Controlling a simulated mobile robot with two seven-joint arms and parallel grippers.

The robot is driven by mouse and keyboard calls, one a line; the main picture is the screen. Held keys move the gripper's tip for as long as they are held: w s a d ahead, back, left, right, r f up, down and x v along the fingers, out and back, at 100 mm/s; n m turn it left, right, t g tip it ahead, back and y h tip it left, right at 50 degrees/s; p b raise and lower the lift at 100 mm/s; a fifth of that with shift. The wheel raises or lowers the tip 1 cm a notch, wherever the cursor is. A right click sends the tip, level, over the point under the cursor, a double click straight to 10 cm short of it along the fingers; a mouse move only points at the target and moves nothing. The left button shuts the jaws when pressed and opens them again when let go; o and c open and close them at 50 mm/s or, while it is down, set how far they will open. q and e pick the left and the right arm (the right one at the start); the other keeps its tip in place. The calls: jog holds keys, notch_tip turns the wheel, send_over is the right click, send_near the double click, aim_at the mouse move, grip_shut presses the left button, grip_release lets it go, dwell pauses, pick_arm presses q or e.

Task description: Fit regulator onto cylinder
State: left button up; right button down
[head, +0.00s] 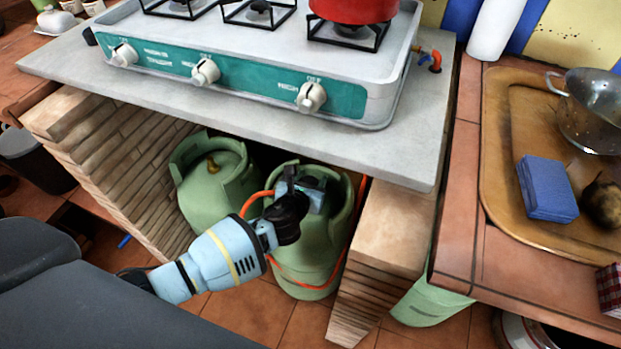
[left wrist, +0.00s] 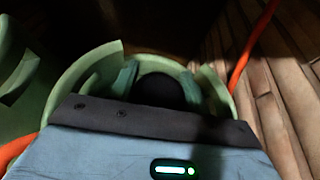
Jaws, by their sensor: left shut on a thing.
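Two green gas cylinders stand under the counter. The left cylinder (head: 212,190) shows a bare brass valve (head: 211,164) inside its collar. My left gripper (head: 303,188) is over the top of the right cylinder (head: 335,228), within its collar, and is shut on the regulator. The regulator is mostly hidden by the gripper; a dark round part (left wrist: 160,90), perhaps the regulator, shows inside the collar (left wrist: 85,72) in the left wrist view. The right cylinder's valve is hidden, so I cannot tell whether the regulator touches it. My right gripper is not in view.
An orange hose (head: 283,270) loops around the right cylinder and also shows in the left wrist view (left wrist: 254,45). Brick walls (head: 110,150) flank the cylinders, and the grey slab (head: 255,118) with the stove (head: 230,80) is above. A wooden tray (head: 505,110) lies at right.

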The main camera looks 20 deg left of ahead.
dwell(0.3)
pick_arm(q)
jog(key=o, duration=1.3)
jog(key=shift+o, duration=0.4)
jog(key=p+v, duration=0.2)
jog(key=v, duration=0.6)
jog(key=shift+p, duration=0.3)
